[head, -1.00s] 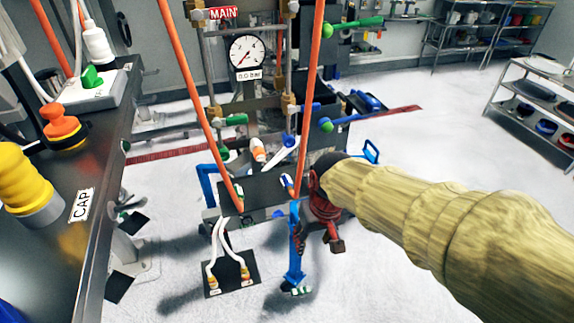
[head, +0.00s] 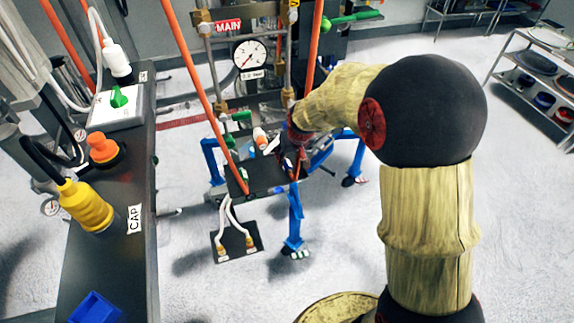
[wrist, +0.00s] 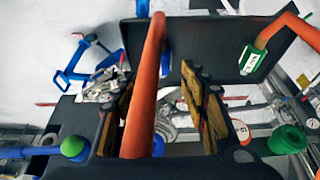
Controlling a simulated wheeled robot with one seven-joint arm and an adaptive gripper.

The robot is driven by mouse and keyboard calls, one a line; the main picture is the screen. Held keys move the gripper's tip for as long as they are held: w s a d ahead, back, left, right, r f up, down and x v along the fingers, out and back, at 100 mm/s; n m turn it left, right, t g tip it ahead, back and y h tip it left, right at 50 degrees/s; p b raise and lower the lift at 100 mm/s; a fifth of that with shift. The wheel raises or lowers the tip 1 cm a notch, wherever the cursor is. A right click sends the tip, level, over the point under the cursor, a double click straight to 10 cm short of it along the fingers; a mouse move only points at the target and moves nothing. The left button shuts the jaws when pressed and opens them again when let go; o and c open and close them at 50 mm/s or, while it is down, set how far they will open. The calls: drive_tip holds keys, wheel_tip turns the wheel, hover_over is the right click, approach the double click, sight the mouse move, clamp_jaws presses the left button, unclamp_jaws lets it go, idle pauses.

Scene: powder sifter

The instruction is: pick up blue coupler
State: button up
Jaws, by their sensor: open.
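A blue piece that looks like the blue coupler (wrist: 166,58) shows in the wrist view beside the far end of an orange hose (wrist: 146,85), on a dark plate. The hose hides part of it. My gripper (wrist: 155,105) is open, with a brown-padded finger on each side of the hose. The hose touches neither pad clearly, and I cannot tell its depth between them. In the head view my gripper (head: 296,140) is over the dark shelf (head: 255,178) of the rig, and the coupler there is hard to make out.
A second orange hose ends in a green labelled coupler (wrist: 253,60) to the right. The rig carries a pressure gauge (head: 251,54) and blue legs (head: 295,222). A dark bench (head: 135,165) with a yellow bellows part (head: 85,205) stands left. Open floor lies at right.

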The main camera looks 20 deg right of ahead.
sight(287, 164)
drive_tip(key=p+x, duration=0.1)
drive_tip(key=x, duration=0.5)
drive_tip(key=shift+a+f+p, duration=0.2)
drive_tip(key=shift+f+p, duration=0.05)
drive_tip(key=shift+p, duration=0.05)
drive_tip(key=shift+s, duration=0.15)
drive_tip(key=shift+c, duration=0.8)
clamp_jaws()
